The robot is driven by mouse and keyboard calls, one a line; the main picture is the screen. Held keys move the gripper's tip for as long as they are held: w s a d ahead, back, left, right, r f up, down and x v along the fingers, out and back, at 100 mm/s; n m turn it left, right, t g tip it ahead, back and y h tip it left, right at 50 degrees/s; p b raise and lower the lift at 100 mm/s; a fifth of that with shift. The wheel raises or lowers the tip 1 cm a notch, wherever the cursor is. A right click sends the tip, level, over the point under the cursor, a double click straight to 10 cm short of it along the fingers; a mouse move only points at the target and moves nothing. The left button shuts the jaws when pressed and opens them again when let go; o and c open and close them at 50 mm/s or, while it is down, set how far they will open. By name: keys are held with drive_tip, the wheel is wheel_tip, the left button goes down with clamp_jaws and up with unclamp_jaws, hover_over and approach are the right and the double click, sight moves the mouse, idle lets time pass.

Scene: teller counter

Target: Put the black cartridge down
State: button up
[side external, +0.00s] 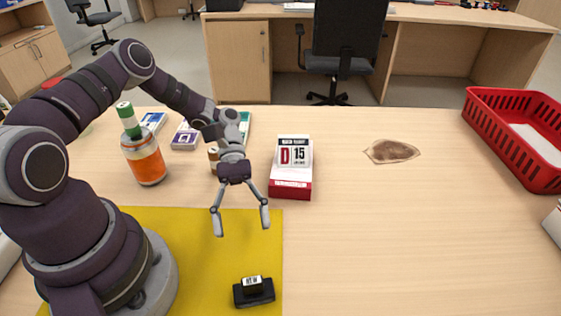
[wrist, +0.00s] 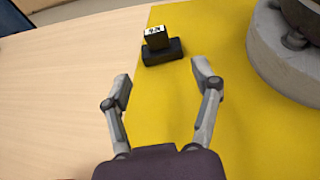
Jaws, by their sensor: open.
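The black cartridge (side external: 252,283) has a pale label on its top and sits upright on a low black base (side external: 262,296). Both are on the yellow mat (side external: 220,265), near its right edge in the side view. The wrist view shows the cartridge (wrist: 156,37) and its base (wrist: 163,52) beyond my fingertips. My gripper (side external: 241,227) is open and empty, in the air over the mat, apart from the cartridge. Its two fingers (wrist: 160,86) are spread in the wrist view with nothing between them.
A red and white date block (side external: 290,170) stands right of my gripper. An orange bottle (side external: 143,158) and several small boxes (side external: 185,136) stand behind my arm. A brown patch (side external: 391,151) and a red basket (side external: 505,130) are at the right.

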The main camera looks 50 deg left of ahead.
sight(251, 278)
drive_tip(key=x, duration=0.9)
drive_tip(key=shift+d+r, duration=0.25)
clamp_jaws()
